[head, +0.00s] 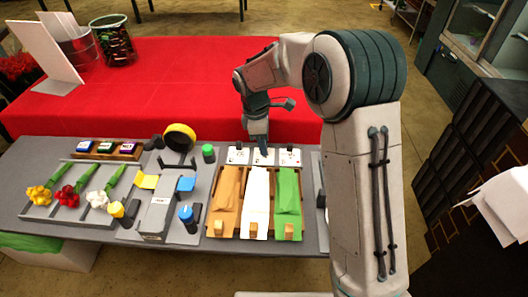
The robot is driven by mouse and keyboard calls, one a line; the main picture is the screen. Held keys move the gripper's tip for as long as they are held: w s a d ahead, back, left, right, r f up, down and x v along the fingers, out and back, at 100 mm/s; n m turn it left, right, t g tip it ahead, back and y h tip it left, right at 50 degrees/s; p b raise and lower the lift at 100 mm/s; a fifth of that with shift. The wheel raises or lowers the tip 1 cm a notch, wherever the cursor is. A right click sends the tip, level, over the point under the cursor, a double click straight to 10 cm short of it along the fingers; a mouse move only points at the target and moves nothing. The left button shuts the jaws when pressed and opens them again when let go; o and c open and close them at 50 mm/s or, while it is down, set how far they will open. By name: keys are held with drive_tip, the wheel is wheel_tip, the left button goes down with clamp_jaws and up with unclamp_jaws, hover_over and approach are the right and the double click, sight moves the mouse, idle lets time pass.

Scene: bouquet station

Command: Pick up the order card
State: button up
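Three small white cards with dark marks lie in a row at the back of the wrapping-paper rack: a left card (238,155), a middle card (263,157) and a right card (290,158). I cannot read them or tell which is the order card. My gripper (260,146) points down at the middle card and covers part of it. Whether it touches the card is unclear. The fingers are small and seen from behind, so their opening does not show.
Orange (226,196), white (257,197) and green (287,192) paper stacks lie in front of the cards. A red-covered table (150,90) stands behind.

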clamp_jaws()
